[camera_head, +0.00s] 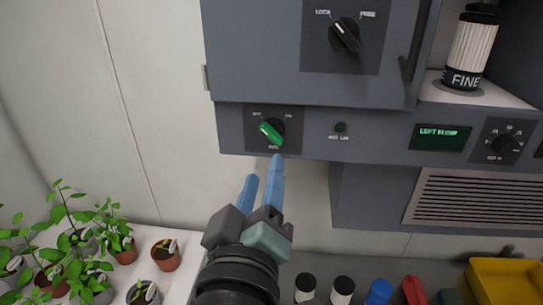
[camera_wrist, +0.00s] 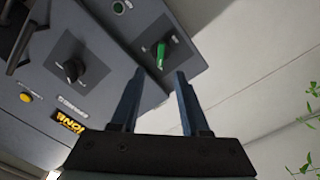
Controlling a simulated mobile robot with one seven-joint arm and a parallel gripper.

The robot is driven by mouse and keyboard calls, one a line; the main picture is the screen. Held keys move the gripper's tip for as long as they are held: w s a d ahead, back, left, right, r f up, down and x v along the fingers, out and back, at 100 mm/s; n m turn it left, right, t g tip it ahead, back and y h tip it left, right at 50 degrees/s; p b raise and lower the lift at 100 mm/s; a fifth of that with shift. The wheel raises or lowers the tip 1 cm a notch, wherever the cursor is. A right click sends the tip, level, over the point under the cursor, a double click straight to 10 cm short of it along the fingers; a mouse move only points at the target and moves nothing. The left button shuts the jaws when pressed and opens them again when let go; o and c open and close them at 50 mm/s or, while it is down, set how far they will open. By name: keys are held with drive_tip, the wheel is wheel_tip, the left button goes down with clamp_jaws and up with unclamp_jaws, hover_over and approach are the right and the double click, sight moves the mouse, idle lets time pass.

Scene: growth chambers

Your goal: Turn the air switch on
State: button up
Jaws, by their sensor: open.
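A rotary switch with a green handle (camera_head: 271,132) sits on the grey panel below the upper cabinet door. Small labels around it seem to read OFF at upper left, ON at upper right and AUTO below. The handle is slanted, with one end toward the upper left, near OFF. My gripper (camera_head: 264,168) is open and empty, with its blue fingers just below the switch. In the wrist view the green handle (camera_wrist: 161,54) appears just beyond the gap between the fingertips (camera_wrist: 160,72). I see no contact with it.
A black LOCK/FREE knob (camera_head: 345,34) is on the door above. A small button (camera_head: 340,127), a green display (camera_head: 440,137) and a black dial (camera_head: 504,145) lie to the right. Potted seedlings (camera_head: 166,255) stand lower left; bottles and a yellow bin (camera_head: 500,281) lower right.

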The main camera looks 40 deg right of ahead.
sight(271, 138)
drive_tip(key=x, duration=1)
drive_tip(key=shift+w+p, duration=0.1)
drive_tip(key=shift+p, duration=0.2)
drive_tip(key=shift+a, duration=0.1)
clamp_jaws()
